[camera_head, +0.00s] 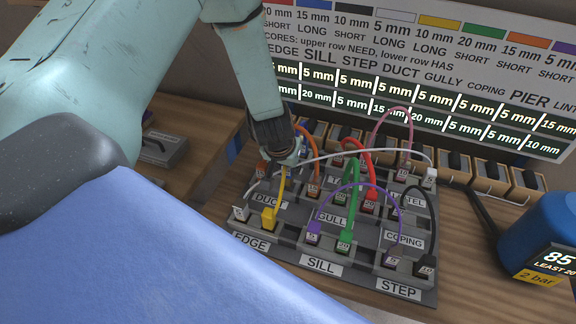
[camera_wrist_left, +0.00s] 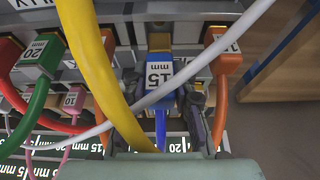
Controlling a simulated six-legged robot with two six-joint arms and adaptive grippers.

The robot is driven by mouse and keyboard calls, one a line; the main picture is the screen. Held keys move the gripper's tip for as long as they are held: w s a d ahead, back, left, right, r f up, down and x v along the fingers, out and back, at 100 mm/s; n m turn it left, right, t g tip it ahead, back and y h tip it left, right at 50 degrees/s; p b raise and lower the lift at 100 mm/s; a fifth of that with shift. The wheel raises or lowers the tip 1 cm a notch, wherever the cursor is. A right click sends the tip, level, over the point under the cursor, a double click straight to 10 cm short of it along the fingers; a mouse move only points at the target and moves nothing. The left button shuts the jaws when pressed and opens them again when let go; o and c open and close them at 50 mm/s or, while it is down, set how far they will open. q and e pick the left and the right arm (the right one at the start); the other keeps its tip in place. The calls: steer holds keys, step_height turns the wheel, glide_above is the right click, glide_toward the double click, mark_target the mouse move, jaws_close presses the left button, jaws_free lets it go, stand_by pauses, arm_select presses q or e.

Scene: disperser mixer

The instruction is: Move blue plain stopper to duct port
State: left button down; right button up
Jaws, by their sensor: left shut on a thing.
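My left gripper (camera_head: 288,158) reaches down from above to the back left of the grey port board (camera_head: 345,278), behind the DUCT label (camera_head: 268,201). In the left wrist view a blue stopper (camera_wrist_left: 158,72) marked 15 mm, with a blue cord, stands between the dark fingers (camera_wrist_left: 165,108), which are shut on it. Its lower end is close to a port row; I cannot tell whether it is seated. A yellow cord and a white cord cross in front and hide part of the fingers. The duct port itself is hard to make out. My right gripper is not in view.
Yellow (camera_head: 270,219), green (camera_head: 346,242), purple and red corded stoppers crowd the board, their cords arching above it. Orange stoppers (camera_wrist_left: 222,52) stand beside the blue one. A lettered sign (camera_head: 430,70) is behind.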

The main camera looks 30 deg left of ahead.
mark_target(288, 177)
arm_select(q)
steer(key=shift+f+b, duration=1.55)
steer(key=shift+f, duration=0.45)
steer(key=c, duration=1)
jaws_free()
steer(key=shift+r, duration=0.1)
steer(key=v, duration=1.2)
steer(key=shift+s+d, duration=0.1)
steer(key=shift+s, duration=0.05)
